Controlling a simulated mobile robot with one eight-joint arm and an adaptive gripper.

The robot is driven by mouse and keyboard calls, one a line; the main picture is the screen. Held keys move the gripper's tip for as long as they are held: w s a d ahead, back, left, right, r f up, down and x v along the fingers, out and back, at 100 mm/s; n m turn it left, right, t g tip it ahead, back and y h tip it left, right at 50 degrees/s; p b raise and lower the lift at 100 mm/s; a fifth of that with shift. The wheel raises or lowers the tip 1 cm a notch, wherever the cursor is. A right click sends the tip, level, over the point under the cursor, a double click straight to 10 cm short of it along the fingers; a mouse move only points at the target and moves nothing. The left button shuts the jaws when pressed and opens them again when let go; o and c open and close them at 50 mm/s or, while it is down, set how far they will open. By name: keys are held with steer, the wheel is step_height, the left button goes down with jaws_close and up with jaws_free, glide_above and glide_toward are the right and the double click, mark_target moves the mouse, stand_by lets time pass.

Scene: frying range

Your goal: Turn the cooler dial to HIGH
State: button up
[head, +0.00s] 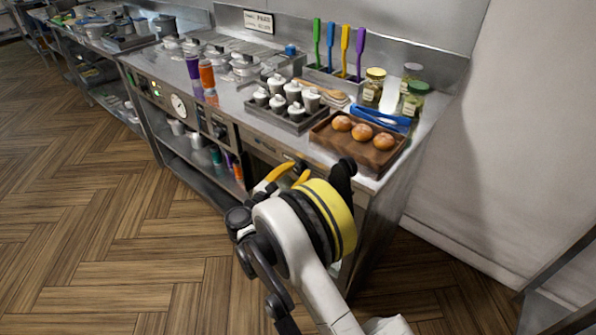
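My gripper (298,170) shows yellow fingers in the head view, close to the front of the steel counter, below the tray of buns. Its fingertips are small and partly covered by my own arm, so I cannot tell whether they are open or shut. A small panel strip (287,155) shows on the counter front just above the fingers. I cannot make out a cooler dial or a HIGH mark there; my gripper and wrist cover part of that front. Further left, a dark knob (219,131) sits on the front panel, right of a round white gauge (178,106).
An open shelf (190,150) lies below. The wooden floor (110,230) at left is clear.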

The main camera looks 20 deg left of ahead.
steer(key=shift+m, duration=0.3)
steer(key=m, duration=0.6)
steer(key=shift+f+h, duration=0.1)
steer(key=shift+h, duration=0.2)
steer(key=m, duration=0.4)
steer(key=shift+h, duration=0.3)
steer(key=m, duration=0.4)
steer(key=shift+t, duration=0.3)
steer(key=m+h, duration=0.1)
steer(key=m, duration=1)
steer(key=m+g, duration=0.1)
steer(key=m, duration=0.3)
steer(key=shift+h, duration=0.4)
